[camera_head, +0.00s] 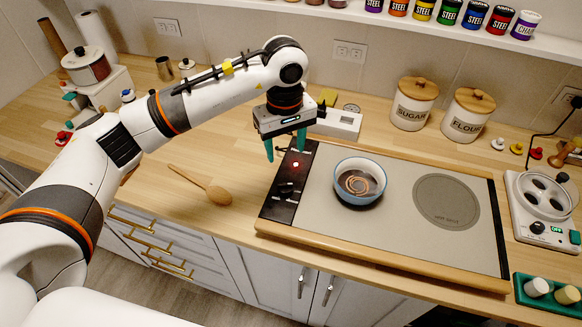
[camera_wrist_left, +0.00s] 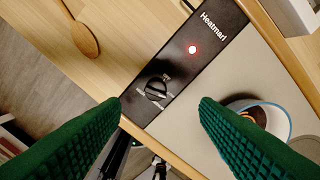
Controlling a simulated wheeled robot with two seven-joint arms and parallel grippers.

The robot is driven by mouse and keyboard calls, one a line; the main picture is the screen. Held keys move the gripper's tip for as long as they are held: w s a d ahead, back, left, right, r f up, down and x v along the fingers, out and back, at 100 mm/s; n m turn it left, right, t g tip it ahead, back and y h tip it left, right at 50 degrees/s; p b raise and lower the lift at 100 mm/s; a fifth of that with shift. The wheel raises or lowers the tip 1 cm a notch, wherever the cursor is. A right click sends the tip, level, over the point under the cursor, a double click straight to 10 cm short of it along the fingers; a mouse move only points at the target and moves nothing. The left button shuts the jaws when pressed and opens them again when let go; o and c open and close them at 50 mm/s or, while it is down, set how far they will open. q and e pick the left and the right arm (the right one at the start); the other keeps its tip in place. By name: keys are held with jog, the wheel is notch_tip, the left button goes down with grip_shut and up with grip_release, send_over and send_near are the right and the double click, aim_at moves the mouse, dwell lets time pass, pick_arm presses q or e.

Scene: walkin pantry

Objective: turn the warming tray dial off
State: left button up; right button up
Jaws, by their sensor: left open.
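The warming tray (camera_head: 318,198) is a wide grey plate in a wooden frame on the counter. A black control panel (camera_head: 274,209) runs along its left side. My right gripper is not in view.
A blue-rimmed bowl (camera_head: 359,182) stands on the tray, right of the panel. A wooden spoon (camera_head: 217,194) lies on the counter to the left. Sugar (camera_head: 412,104) and flour (camera_head: 466,115) canisters stand behind. A white wax warmer-like appliance (camera_head: 541,208) is at right.

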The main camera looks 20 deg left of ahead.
aim_at(285, 184)
pick_arm(q)
jog(key=shift+s+f+p, duration=0.4)
jog(key=shift+s+f, duration=0.45)
jog(key=shift+s, duration=0.05)
notch_tip(285, 184, down, 3)
jog(key=shift+s+f+p, duration=0.1)
jog(key=shift+f+p, duration=0.1)
jog(key=shift+p, duration=0.35)
jog(key=f, duration=0.3)
jog(key=shift+w+f+p, duration=0.25)
jog(key=shift+w+p, duration=0.1)
jog(key=shift+p, duration=0.05)
jog(key=shift+f, duration=0.9)
jog(key=shift+s+f, duration=0.1)
jog(key=shift+f, duration=0.3)
jog(key=shift+c, duration=0.4)
jog(key=c, duration=0.9)
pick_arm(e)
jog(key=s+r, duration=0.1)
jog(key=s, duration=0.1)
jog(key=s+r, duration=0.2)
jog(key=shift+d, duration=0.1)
